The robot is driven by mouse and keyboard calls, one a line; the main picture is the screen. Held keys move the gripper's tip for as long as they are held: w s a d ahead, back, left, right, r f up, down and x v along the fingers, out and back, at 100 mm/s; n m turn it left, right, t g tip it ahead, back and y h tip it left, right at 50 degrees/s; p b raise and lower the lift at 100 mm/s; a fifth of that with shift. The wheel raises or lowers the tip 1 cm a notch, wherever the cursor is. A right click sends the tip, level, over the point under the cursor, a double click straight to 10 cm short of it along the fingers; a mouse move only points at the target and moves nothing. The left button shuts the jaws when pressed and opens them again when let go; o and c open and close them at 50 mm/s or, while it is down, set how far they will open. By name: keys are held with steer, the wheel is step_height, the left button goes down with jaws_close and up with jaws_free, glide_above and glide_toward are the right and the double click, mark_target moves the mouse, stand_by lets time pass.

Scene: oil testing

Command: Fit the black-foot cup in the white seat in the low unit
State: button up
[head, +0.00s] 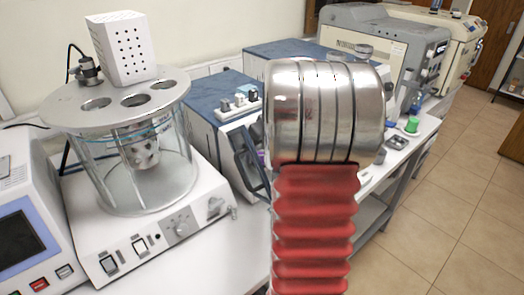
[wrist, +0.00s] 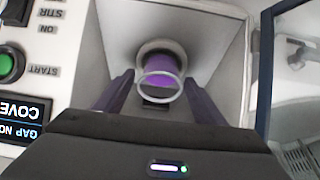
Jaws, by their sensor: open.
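In the wrist view, a cup (wrist: 168,63) with purple inside and a clear round rim is at the middle of a pale recess. A whitish ring (wrist: 145,50), which looks like the seat, shows around its far end. My gripper (wrist: 158,79) is open, with one dark finger on each side of the cup and gaps between. In the head view, the low unit (head: 222,92) has a blue top and is partly behind my arm; my gripper is hidden there.
The recess walls (wrist: 215,30) are close around my fingers. A dark-framed door (wrist: 269,70) stands at the right, and a panel with a green button (wrist: 8,65) at the left. A glass bath (head: 150,180) stands left of the low unit in the head view.

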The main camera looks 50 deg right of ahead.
steer(key=v, duration=1.2)
steer(key=shift+a, duration=0.1)
stand_by(0.5)
steer(key=shift+s, duration=0.1)
